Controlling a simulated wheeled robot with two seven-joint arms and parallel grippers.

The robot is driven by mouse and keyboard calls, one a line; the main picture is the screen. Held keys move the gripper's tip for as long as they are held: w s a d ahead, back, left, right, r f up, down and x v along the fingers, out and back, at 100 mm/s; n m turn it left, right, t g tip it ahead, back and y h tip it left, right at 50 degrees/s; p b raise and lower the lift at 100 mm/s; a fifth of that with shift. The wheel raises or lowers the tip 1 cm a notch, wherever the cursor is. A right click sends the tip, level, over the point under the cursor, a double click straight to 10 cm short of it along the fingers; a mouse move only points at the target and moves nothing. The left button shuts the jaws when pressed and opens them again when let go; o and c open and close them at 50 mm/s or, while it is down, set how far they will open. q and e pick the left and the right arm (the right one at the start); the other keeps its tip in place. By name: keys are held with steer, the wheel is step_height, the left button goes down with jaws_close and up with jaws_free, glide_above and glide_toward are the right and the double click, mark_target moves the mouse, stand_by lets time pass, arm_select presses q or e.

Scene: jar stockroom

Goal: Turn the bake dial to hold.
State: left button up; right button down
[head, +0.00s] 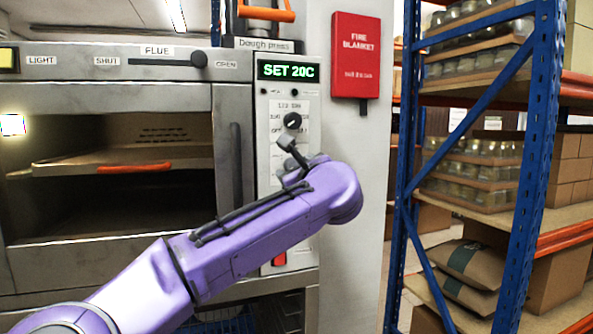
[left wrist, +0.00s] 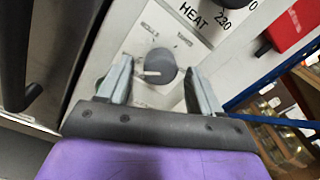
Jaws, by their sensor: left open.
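In the left wrist view a round dark dial (left wrist: 162,64) sits on the pale oven panel, with a light pointer mark aimed to the left of the picture. The small labels around it are too blurred to read, so I cannot confirm that it is the bake dial. My left gripper (head: 290,152) is open in front of the control panel (head: 284,104). Its fingers show on either side of the dial in the wrist view; I cannot tell whether they touch it. In the head view my gripper and wrist hide this dial. My right gripper is not in view.
Another black dial (head: 292,121) sits higher on the panel, under a green display (head: 286,71) reading SET 20C. The oven's vertical door handle (head: 236,165) is left of the panel. A red fire blanket box (head: 356,56) and a blue rack (head: 543,120) stand to the right.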

arm_select(q)
steer(key=b+v, duration=0.2)
steer(key=v, duration=0.8)
steer(key=shift+s+b, duration=0.3)
steer(key=shift+b, duration=0.05)
steer(key=shift+d, duration=0.1)
